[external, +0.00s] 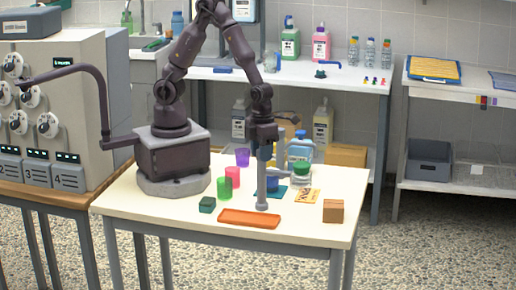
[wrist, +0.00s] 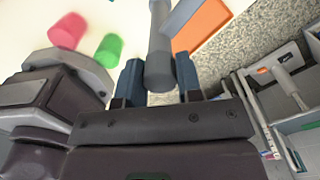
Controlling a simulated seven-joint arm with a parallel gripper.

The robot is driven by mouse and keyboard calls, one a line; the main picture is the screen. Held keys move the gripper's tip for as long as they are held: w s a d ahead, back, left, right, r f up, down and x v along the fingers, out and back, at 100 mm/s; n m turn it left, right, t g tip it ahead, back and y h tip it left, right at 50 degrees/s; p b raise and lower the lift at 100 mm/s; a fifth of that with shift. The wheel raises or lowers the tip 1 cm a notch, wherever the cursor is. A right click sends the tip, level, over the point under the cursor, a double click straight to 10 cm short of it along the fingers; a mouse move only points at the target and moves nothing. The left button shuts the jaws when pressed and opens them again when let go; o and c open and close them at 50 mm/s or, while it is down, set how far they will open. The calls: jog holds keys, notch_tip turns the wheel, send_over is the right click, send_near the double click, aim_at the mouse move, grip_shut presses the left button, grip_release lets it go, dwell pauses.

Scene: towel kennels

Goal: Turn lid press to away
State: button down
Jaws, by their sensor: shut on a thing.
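The lid press, a grey piece with a long round bar (external: 262,188), shows on the white table just below my gripper. My gripper (external: 264,143) points down over the table's right half. In the wrist view, the blue fingers of my gripper (wrist: 158,85) sit on both sides of the grey bar (wrist: 159,55), shut on it. The bar runs away from the fingers toward the picture's top. A grey upright (external: 281,152) stands beside my gripper; its join to the bar is hidden.
An orange tray (external: 249,218) lies in front of the bar, with a dark green block (external: 207,205) to its left. Green (external: 224,188), pink (external: 233,177) and purple (external: 242,158) cups stand left. A brown box (external: 333,211) and yellow card (external: 306,196) are right. The front left tabletop is clear.

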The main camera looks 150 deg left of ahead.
jog(key=shift+r, duration=0.1)
dwell(0.4)
jog(key=c, duration=0.8)
grip_release()
notch_tip(320, 180, up, 13)
jog(key=shift+f, duration=0.1)
